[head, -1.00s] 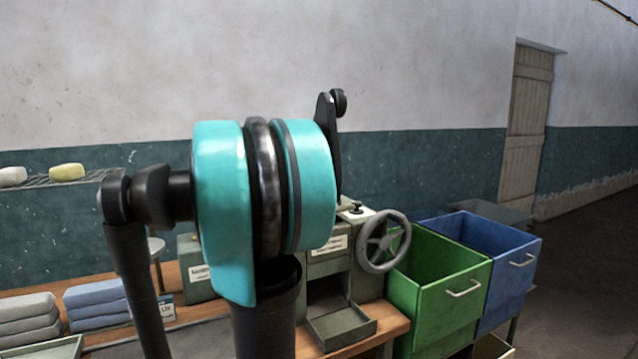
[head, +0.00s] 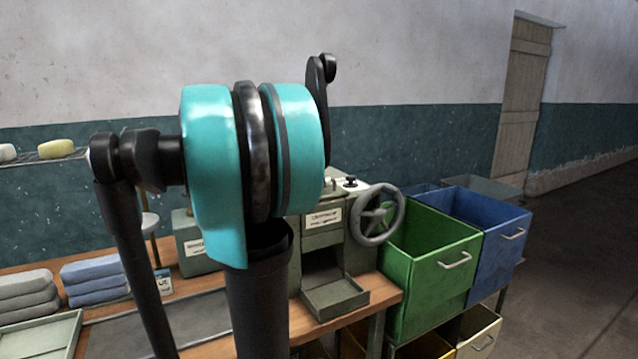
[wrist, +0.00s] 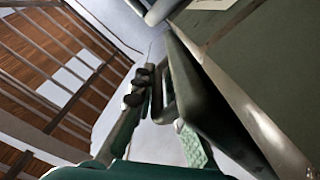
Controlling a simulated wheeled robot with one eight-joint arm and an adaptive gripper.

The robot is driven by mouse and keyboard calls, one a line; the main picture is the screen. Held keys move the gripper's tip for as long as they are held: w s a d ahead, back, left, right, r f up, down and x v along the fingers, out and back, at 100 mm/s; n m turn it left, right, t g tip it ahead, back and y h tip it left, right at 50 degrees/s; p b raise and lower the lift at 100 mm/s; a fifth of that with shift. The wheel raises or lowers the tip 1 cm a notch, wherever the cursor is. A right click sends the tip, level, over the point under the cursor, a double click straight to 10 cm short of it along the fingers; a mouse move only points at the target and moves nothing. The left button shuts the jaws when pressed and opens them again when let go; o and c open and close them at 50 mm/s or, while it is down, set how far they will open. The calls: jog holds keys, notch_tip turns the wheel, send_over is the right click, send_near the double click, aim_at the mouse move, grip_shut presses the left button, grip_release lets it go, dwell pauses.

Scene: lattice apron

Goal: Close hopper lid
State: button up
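The grey-green machine (head: 294,262) stands on the wooden bench in the head view, with a handwheel (head: 377,214) on its right and a small tray (head: 335,298) in front. Its top is partly hidden by my arm, and I cannot make out the hopper lid there. In the wrist view, a dark green slab with a raised edge (wrist: 215,100) lies close beside my right finger; I cannot tell if it is the lid. My gripper (wrist: 158,115) shows two spread fingers with a gap between them. It does not show in the head view. I cannot tell if the fingers touch the slab.
A green bin (head: 430,262) and a blue bin (head: 497,243) stand right of the machine. Stacked grey cloths (head: 25,297) and blue cloths (head: 93,280) lie at left. A green-grey box (head: 192,245) stands behind my arm. Open floor (head: 590,260) lies at far right.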

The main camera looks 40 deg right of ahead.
jog(key=o, duration=0.3)
jog(key=shift+o, duration=0.2)
jog(key=shift+r, duration=0.1)
jog(key=v, duration=1.2)
jog(key=shift+w, duration=0.1)
